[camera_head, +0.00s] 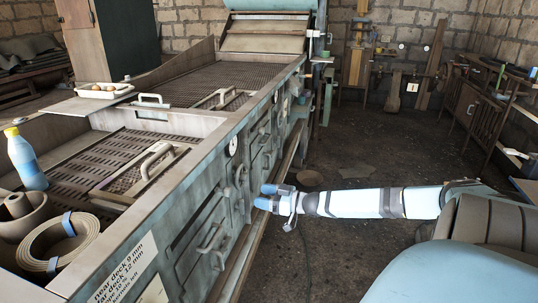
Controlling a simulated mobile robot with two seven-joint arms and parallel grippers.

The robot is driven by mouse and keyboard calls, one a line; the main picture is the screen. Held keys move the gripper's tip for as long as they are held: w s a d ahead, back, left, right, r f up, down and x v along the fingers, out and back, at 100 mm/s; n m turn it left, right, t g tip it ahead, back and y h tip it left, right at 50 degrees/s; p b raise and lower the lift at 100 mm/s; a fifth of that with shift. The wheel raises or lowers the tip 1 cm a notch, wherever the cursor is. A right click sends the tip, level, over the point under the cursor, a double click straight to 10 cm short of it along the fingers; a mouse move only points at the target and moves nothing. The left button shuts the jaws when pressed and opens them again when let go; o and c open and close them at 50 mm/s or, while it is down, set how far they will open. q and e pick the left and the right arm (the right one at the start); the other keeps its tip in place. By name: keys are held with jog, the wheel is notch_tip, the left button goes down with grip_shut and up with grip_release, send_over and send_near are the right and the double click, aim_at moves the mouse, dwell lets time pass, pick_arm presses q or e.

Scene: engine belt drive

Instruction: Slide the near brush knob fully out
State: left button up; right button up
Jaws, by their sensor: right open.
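My right gripper (267,196) reaches in from the right beside the machine's long side panel. Its blue fingertips point left toward the panel, and it is open with nothing seen between the fingers. Several small grey pull handles stick out of the panel, including a near one (214,238) and one just left of my fingertips (240,176). I cannot tell which of these is the near brush knob, or whether my gripper touches one. My left gripper is not in view.
The machine has a near perforated deck (75,165) and a far one (195,82), with pale handles on top. A blue bottle (26,160) and a rolled strap (57,243) sit on its near end. The floor (345,240) beside my right arm is mostly clear.

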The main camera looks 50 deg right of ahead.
jog(key=shift+v, duration=0.75)
